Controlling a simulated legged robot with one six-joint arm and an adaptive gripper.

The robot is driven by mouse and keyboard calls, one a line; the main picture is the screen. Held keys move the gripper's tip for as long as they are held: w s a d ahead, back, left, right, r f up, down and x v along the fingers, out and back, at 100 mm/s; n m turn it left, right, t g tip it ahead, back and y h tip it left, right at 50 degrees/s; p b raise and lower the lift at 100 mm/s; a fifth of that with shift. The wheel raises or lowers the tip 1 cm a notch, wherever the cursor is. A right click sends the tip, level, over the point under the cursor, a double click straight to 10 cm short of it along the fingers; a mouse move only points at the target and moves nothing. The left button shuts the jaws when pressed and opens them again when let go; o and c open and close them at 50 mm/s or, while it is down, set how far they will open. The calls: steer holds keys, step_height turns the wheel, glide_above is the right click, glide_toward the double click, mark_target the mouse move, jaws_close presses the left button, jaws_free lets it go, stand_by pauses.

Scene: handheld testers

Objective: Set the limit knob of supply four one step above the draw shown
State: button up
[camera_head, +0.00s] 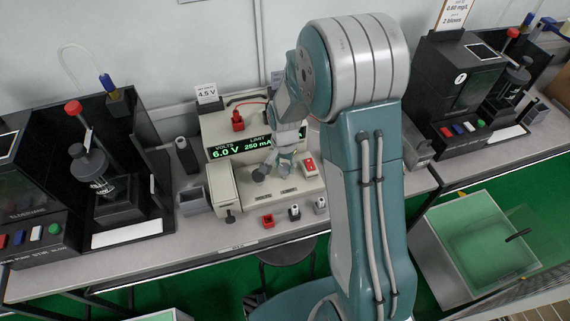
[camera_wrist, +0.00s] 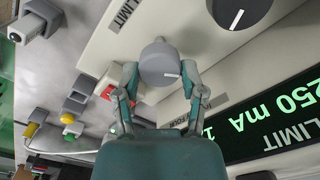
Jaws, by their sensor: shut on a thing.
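The beige power supply (camera_head: 222,131) stands on the bench in the head view, its green display (camera_head: 228,152) reading 6.0 V and 250 mA under LIMIT. The rest of the display is behind my arm; in the wrist view (camera_wrist: 285,103) a "1" shows beside the limit figure, and the remainder is cut off. My gripper (camera_head: 284,165) is at the supply's front. In the wrist view its fingers hold a grey round knob (camera_wrist: 158,58) with a white pointer line, from both sides. A LIMIT label is near it. A larger dark knob (camera_wrist: 238,12) sits beside it, free.
A red switch (camera_head: 308,166) is right of my gripper. A card reading 4.5 V (camera_head: 207,93) stands on the supply. Black testers stand left (camera_head: 110,165) and right (camera_head: 455,85).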

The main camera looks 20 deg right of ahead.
mark_target(283, 167)
steer(key=n, duration=0.5)
steer(key=shift+s+a+f+n, duration=0.15)
steer(key=shift+n, duration=0.25)
steer(key=n, duration=0.5)
steer(key=shift+s, duration=0.1)
stand_by(0.3)
steer(key=o, duration=1.1)
steer(key=shift+o, duration=0.2)
steer(key=shift+w+r, duration=0.2)
steer(key=shift+r, duration=0.05)
step_height(283, 167, up, 12)
steer(key=shift+f, duration=0.25)
